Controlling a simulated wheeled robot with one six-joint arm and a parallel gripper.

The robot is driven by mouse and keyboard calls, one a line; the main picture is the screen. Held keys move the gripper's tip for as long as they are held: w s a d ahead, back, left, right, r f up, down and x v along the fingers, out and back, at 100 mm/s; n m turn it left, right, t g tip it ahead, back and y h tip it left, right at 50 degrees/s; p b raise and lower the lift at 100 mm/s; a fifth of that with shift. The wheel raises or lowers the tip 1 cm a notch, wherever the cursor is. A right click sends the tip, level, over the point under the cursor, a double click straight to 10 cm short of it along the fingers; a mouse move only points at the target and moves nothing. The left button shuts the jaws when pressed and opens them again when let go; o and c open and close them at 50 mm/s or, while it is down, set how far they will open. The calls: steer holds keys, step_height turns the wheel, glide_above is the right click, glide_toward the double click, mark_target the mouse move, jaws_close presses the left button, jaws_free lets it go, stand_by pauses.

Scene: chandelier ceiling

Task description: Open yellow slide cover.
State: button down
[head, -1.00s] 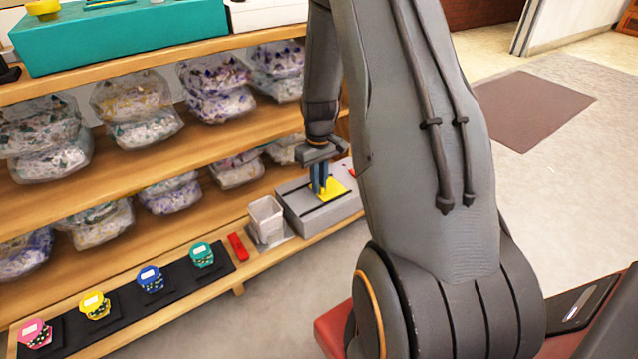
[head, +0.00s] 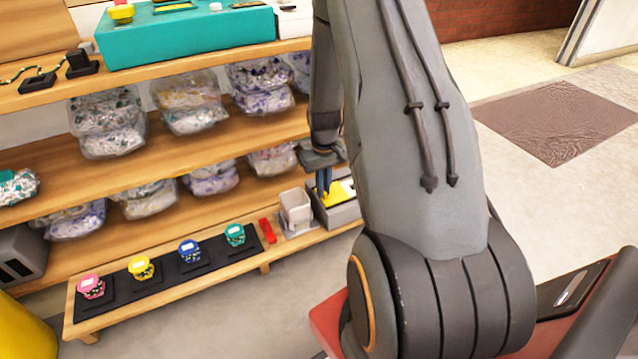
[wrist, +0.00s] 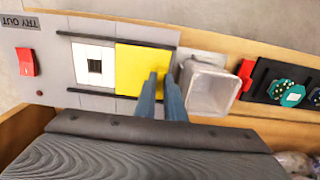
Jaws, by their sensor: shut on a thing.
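The yellow slide cover (wrist: 133,66) lies between two black rails on a grey box (wrist: 60,85). In the wrist view it is at the box's right end, beside a clear bin. Left of it, a white panel (wrist: 94,62) with a black square opening is uncovered. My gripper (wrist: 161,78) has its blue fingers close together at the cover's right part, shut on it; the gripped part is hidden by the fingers. In the head view the cover (head: 340,191) shows beside my fingers, with my arm hiding the box's right side.
A clear bin (head: 296,208) stands directly left of the box in the head view, with a red item (head: 267,230) beyond it. Several colored cups stand on a black mat (head: 215,255). A red switch (wrist: 27,62) is on the box. Shelves with bagged goods rise behind.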

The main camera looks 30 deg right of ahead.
steer(key=shift+w, duration=0.1)
steer(key=c, duration=1.8)
jaws_free()
steer(key=shift+c, duration=0.2)
step_height(320, 180, up, 8)
steer(key=p, duration=0.3)
steer(key=shift+p, duration=0.4)
steer(key=shift+f, duration=0.1)
